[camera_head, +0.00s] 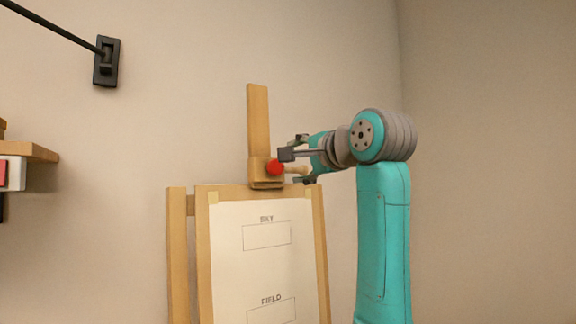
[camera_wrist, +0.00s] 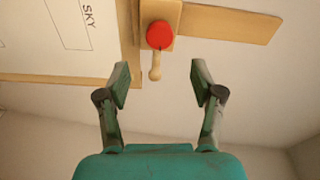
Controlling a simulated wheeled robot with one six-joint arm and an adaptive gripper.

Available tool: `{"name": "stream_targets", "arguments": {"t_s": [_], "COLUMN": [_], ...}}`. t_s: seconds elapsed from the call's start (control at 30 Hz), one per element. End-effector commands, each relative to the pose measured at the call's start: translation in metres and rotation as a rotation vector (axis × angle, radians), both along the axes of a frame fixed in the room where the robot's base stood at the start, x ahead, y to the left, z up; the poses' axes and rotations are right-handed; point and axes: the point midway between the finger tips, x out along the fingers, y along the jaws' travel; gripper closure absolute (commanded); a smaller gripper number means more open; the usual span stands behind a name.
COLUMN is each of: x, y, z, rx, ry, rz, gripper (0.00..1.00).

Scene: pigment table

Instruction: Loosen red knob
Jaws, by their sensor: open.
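The red knob (camera_head: 275,167) sits on the small wooden block at the foot of the easel's upright mast (camera_head: 258,120). A pale peg-like handle (camera_head: 297,169) sticks out from the knob toward my gripper. In the wrist view the red knob (camera_wrist: 160,35) is beyond the fingertips, with the pale handle (camera_wrist: 156,66) pointing back between them. My gripper (camera_wrist: 160,85) is open and empty, its two fingers spread on either side of the handle's line. In the head view my gripper (camera_head: 291,167) is just right of the knob. I cannot tell whether it touches the handle.
The wooden easel (camera_head: 178,245) carries a white sheet (camera_head: 260,275) with boxes marked SKY and FIELD. A wall bracket (camera_head: 106,62) with a black rod is at upper left. A wooden shelf (camera_head: 38,151) is at the left edge. The wall area right of my arm is clear.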

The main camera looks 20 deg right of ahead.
Motion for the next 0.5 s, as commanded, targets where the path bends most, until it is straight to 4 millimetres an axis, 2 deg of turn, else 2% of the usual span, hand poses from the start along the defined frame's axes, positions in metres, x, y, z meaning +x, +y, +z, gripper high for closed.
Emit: {"name": "stream_targets", "arguments": {"t_s": [0.2, 0.5], "x": [-0.023, -0.027], "y": [-0.005, -0.006], "z": [0.002, 0.002], "rx": [0.0, 0.001], "ry": [0.0, 0.001], "rz": [-0.001, 0.0], "gripper": [0.34, 0.34]}}
